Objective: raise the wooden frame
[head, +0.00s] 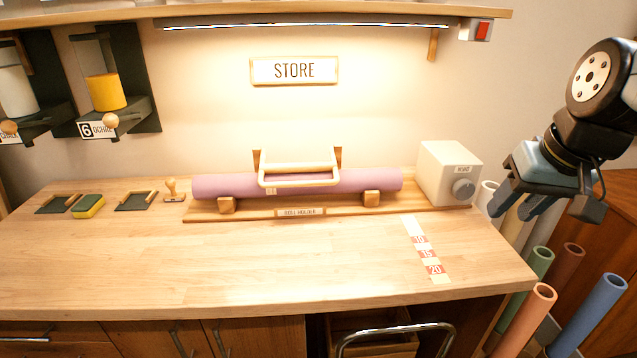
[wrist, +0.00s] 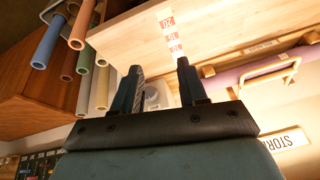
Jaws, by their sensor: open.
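The wooden frame (head: 298,168) is a pale bar frame lying over the purple roll (head: 225,185) on the roll holder (head: 330,212) at the back of the bench. It appears lowered across the roll. In the wrist view the frame (wrist: 290,72) shows at the right edge, beside the purple roll (wrist: 243,72). My gripper (head: 540,205) is at the right, beyond the bench's right end and well apart from the frame. Its two fingers (wrist: 158,82) are spread with nothing between them.
A white box with a grey knob (head: 448,172) stands right of the roll, between it and my gripper. Several coloured tubes (head: 540,265) stand upright at the bench's right end. A shelf (head: 330,10) overhangs the back. The bench front (head: 250,260) is clear beside the red-and-white scale (head: 427,252).

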